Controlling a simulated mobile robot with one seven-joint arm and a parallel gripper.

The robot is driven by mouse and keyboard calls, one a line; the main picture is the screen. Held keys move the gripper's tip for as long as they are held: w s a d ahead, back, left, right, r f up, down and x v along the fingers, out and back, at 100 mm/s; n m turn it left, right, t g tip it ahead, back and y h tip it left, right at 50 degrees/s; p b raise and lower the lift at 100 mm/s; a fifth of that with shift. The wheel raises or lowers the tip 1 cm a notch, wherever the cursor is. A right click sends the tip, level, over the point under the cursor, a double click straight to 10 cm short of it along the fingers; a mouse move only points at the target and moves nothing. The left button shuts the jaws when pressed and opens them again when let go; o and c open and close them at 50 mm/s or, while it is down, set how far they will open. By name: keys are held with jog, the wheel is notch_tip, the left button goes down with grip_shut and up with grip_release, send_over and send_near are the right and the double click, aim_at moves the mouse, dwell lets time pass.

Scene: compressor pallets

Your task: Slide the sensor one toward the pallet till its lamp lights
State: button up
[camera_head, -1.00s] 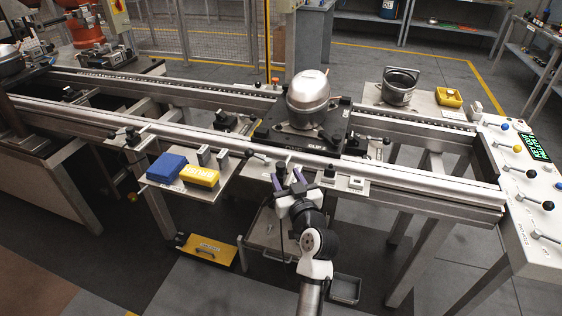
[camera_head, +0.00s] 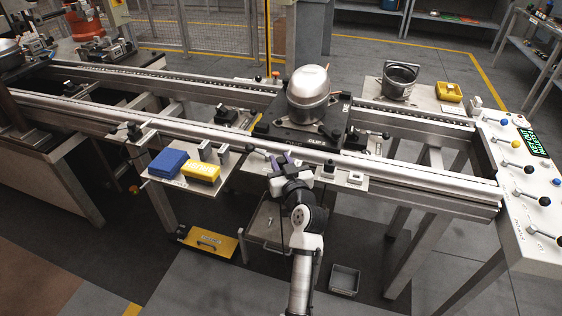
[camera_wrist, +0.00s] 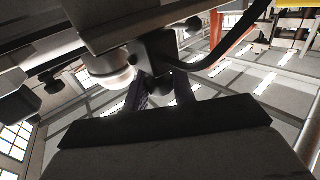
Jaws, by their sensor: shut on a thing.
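The pallet (camera_head: 270,130) is a dark plate on the rails, carrying a silver domed compressor (camera_head: 309,88). My gripper (camera_head: 280,160) is at the near rail, just below the pallet in the head view. In the wrist view its two dark fingers (camera_wrist: 162,92) are shut on a small dark knob (camera_wrist: 159,86) under a black block (camera_wrist: 153,50) with a cable, which seems to be the sensor. In the head view, my gripper and the rail hide the sensor. I cannot make out its lamp in either view.
A shelf with a blue block (camera_head: 168,163) and a yellow block (camera_head: 202,172) hangs left of my gripper. A black-knobbed lever (camera_head: 251,148) is close on its left. A small plate with switches (camera_head: 342,176) is on its right. A control panel (camera_head: 530,215) stands far right.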

grip_shut()
jog(key=shift+w+d+f+b, duration=0.15)
jog(key=shift+w+b, duration=0.3)
jog(key=shift+b, duration=0.5)
jog(key=o, duration=0.9)
grip_release()
jog(key=shift+s+d, duration=0.15)
jog(key=shift+s, duration=0.35)
jog(key=b+v, duration=0.3)
jog(key=v, duration=0.9)
jog(key=shift+s+b, duration=0.35)
jog(key=shift+s, duration=0.05)
